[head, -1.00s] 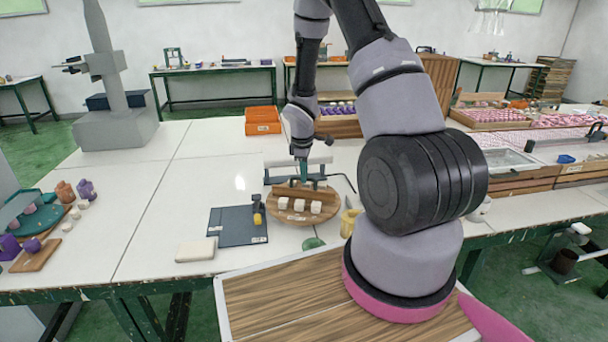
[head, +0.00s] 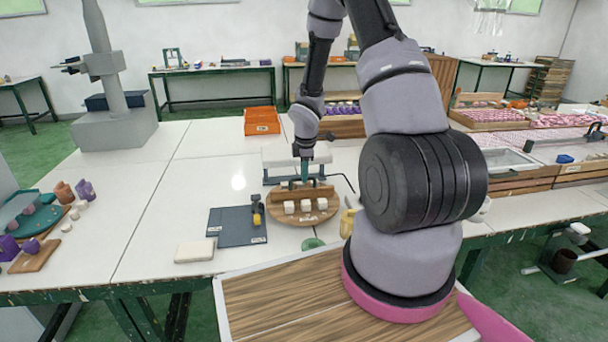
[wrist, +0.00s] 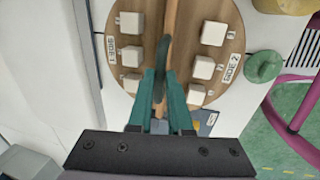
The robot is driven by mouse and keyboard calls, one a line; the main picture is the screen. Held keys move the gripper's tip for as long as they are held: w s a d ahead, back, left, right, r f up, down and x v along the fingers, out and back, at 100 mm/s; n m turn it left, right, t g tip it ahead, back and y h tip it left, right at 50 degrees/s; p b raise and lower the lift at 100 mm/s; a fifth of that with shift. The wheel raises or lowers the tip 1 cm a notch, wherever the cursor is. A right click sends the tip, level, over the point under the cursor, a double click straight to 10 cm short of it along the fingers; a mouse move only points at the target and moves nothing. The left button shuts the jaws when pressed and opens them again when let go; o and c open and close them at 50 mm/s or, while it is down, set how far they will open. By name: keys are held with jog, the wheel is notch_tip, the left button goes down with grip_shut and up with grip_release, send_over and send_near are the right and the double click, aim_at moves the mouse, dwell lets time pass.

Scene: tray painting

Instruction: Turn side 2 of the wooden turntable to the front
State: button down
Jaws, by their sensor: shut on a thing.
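The round wooden turntable (head: 280,215) stands on the white table. A wooden divider (head: 320,190) crosses its middle, with white cubes (head: 305,206) in a row on the front side. In the wrist view, the turntable (wrist: 186,88) has a "SIDE 2" label (wrist: 232,67) at right, towards the green lump, and another side label (wrist: 111,48) at left. The lump lies at the front in the head view, so side 2 faces front. My gripper (wrist: 160,75) is shut on the divider, between the two rows of cubes; it also shows in the head view (head: 304,180).
The green lump (head: 313,243) and a yellow bottle (head: 347,223) stand close by the turntable. A dark board (head: 236,234) with a yellow-tipped tool lies at left, and a pale block (head: 194,251) in front of that.

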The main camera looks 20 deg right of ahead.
dwell(0.5)
jog(key=c, duration=0.8)
grip_release()
jog(key=shift+c, duration=0.2)
notch_tip(320, 180, up, 11)
jog(key=s, duration=0.2)
jog(key=shift+a+f, duration=0.15)
